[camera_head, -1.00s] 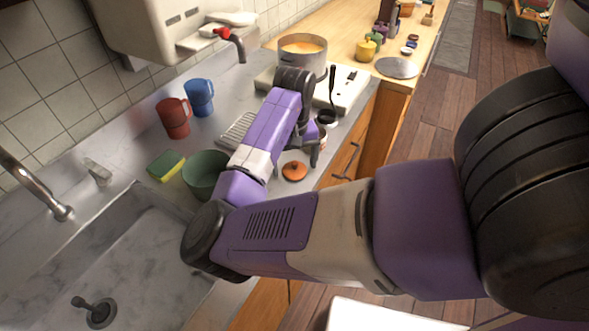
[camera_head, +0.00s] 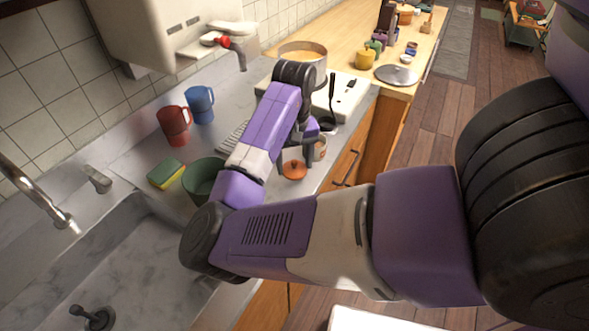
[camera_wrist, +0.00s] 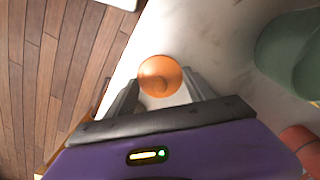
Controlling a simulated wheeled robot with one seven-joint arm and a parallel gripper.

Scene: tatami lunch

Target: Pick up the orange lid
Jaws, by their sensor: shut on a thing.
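The orange lid (camera_head: 294,170) is round and lies at the counter's front edge, right of the green bowl. In the wrist view the lid (camera_wrist: 160,70) shows just past the fingertips, its small knob between them. My gripper (camera_wrist: 160,92) points down at the lid and is shut on it by the knob. In the head view my gripper (camera_head: 298,155) is over the lid, and my wrist hides part of the fingers. I cannot tell any gap between lid and counter.
The green bowl (camera_head: 203,178), a sponge (camera_head: 166,172), a red mug (camera_head: 174,125) and a blue mug (camera_head: 200,104) stand left of my arm. A pale cup (camera_head: 320,148) is close beside my gripper. The sink (camera_head: 120,255) is at lower left.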

